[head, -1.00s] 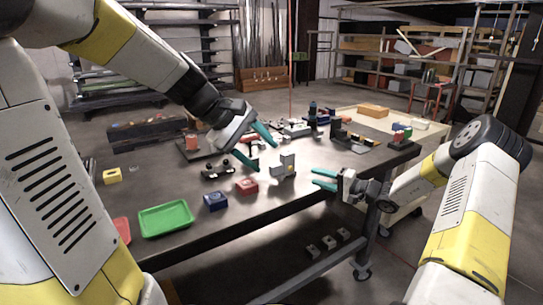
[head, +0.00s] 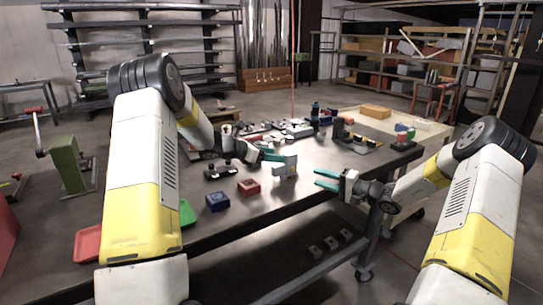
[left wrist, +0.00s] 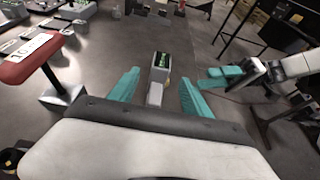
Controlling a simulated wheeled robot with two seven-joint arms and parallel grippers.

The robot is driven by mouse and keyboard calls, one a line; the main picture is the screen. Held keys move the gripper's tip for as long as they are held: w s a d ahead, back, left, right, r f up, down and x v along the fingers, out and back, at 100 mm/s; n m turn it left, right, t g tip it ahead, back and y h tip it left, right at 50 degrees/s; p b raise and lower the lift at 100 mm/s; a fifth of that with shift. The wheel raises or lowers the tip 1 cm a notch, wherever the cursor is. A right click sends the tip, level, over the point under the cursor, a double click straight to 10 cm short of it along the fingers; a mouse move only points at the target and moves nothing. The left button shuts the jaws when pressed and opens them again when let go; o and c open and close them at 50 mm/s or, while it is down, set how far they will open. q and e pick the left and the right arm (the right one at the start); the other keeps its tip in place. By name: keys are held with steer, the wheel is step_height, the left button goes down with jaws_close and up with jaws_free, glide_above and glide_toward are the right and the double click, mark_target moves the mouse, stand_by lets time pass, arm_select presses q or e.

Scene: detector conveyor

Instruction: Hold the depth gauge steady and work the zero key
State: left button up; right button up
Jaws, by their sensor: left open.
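A small grey upright device (head: 285,168), which I take to be the depth gauge, stands near the front edge of the table. In the left wrist view it shows as a grey body with a dark display with green marks (left wrist: 160,62). My left gripper (head: 275,157) is open close beside it; in the left wrist view its teal fingers lie on either side of the device, with gaps visible. My right gripper (head: 317,178) is open and empty to the right of the device; it also shows in the left wrist view (left wrist: 215,78). I cannot make out the zero key.
A red block (head: 248,187) and a blue block (head: 217,202) sit left of the device. A dark fixture (head: 220,171) stands behind them. A green tray (head: 187,213) is mostly hidden by my left arm. A red tray (head: 87,243) lies at the left.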

mark_target(287, 157)
arm_select(q)
steer(key=x, duration=0.7)
steer(key=shift+w+d+f, duration=0.1)
steer(key=shift+d, duration=0.05)
jaws_close()
arm_select(e)
jaws_close()
stand_by(1.6)
